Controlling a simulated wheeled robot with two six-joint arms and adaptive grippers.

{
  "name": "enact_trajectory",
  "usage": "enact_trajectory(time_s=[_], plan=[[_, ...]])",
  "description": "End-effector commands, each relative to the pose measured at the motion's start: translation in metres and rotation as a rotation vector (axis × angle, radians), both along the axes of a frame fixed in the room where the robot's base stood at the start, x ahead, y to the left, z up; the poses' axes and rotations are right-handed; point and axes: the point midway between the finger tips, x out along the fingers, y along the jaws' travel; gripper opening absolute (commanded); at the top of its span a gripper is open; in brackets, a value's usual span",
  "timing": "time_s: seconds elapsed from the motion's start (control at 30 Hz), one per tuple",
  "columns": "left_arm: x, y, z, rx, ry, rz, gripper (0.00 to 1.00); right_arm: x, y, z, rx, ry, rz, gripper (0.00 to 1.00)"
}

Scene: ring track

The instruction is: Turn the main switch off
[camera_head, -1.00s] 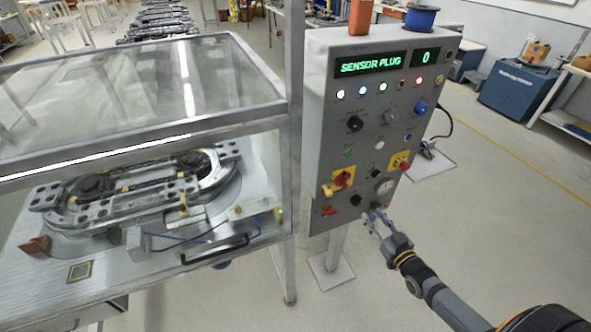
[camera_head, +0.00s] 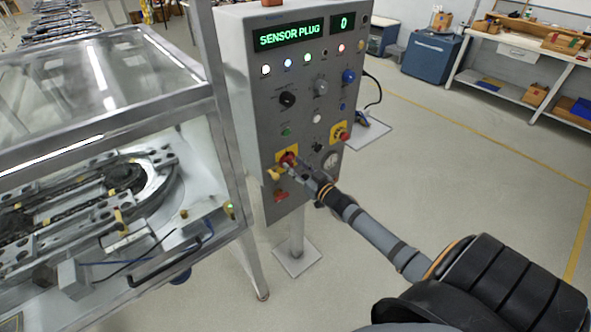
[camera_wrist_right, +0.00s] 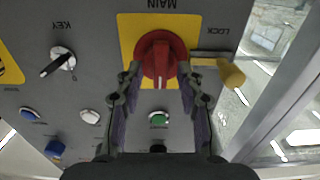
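The main switch is a red rotary knob on a yellow plate, low on the left of the grey control panel (camera_head: 262,110). In the head view the knob (camera_head: 287,158) is partly covered by my right gripper (camera_head: 294,166). In the right wrist view, which shows the panel upside down, the red knob (camera_wrist_right: 160,58) sits under the label MAIN. The right gripper's fingers (camera_wrist_right: 160,80) are apart, one on each side of the knob's near edge. I cannot tell whether they touch it. The knob's grip bar looks about vertical there. My left gripper is out of view.
A yellow lock piece (camera_wrist_right: 230,73) sticks out beside the switch. A glass-covered ring track (camera_head: 120,180) stands left of the panel. The floor on the right is clear.

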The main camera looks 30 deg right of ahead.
Motion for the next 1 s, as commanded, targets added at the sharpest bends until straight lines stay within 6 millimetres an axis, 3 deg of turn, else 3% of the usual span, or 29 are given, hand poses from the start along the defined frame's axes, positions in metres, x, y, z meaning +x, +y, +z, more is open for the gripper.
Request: enact_trajectory(time_s=[0.27,0.57,1.0], plan=[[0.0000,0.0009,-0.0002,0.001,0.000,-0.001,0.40,0.0015,-0.0001,0.0002,0.000,0.001,-0.001,0.38],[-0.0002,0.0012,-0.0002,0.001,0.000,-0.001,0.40,0.0013,-0.0001,0.0001,0.000,0.001,-0.001,0.00],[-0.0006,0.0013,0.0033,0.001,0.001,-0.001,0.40,0.0013,0.0000,0.0008,-0.055,-0.003,-0.001,0.00]])
